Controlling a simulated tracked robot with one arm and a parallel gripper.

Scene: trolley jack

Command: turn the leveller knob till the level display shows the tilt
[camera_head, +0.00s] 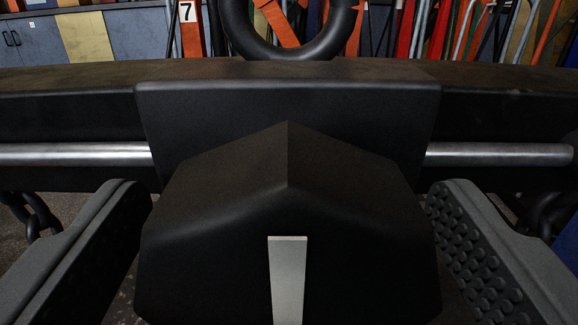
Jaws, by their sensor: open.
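A large black faceted knob (288,185), which looks like the leveller knob, fills the lower middle of the head view. A pale grey pointer strip (287,280) on it stands about upright. My gripper (289,195) is open, with one dark finger on each side of the knob. Gaps show between the upper sides of the knob and both fingertips; lower down I cannot tell how close they are. The right finger's studded inner pad faces the knob. No level display can be made out in this view.
Behind the knob is a black block (290,95) on a wide dark beam (500,95). A metal rod (495,153) runs along the beam. A thick black ring (290,48) stands above it. Dark chain links (32,215) hang at both sides. Cabinets and coloured tools fill the background.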

